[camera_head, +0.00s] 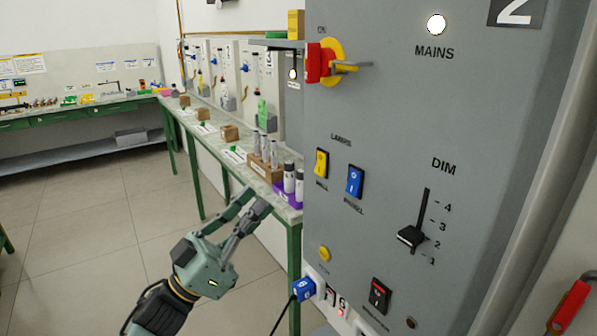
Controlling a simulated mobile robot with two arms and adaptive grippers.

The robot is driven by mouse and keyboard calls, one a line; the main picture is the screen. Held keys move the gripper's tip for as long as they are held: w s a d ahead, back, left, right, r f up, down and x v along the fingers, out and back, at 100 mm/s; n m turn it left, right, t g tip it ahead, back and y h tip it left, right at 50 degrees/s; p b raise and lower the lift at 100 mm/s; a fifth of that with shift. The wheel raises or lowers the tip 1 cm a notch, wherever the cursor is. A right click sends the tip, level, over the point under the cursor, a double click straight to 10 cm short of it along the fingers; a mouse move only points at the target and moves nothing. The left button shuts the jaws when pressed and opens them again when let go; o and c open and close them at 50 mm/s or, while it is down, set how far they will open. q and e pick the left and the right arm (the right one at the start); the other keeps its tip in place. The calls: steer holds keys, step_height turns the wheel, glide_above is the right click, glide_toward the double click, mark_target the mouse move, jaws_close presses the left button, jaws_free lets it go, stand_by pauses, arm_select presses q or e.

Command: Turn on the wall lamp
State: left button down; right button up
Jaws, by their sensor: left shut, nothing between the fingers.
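A grey control panel (390,130) fills the right half of the view. Under its "LAMPS" label are a yellow rocker switch (321,163), whose small label appears to read "WALL", and a blue rocker switch (355,181) to its right. I cannot tell which way the yellow rocker is tipped. No wall lamp can be made out for certain. My left gripper (256,200) is shut and empty, left of the panel and lower than the yellow switch, apart from both. My right gripper is not in view.
The panel also has a red-and-yellow rotary switch (325,62), a lit white mains light (436,24), a black dim slider (411,238) and a dark rocker (380,296). A blue plug (304,289) sits low. A bench (208,146) with rods runs behind; floor at left is clear.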

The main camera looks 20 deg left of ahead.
mark_target(321, 163)
arm_select(q)
steer(key=w+d+r+p, duration=0.3)
steer(key=w+d, duration=0.2)
steer(key=w, duration=0.2)
steer(key=shift+w+d+r, duration=0.25)
steer(key=shift+d+r, duration=0.1)
steer(key=shift+d, duration=0.05)
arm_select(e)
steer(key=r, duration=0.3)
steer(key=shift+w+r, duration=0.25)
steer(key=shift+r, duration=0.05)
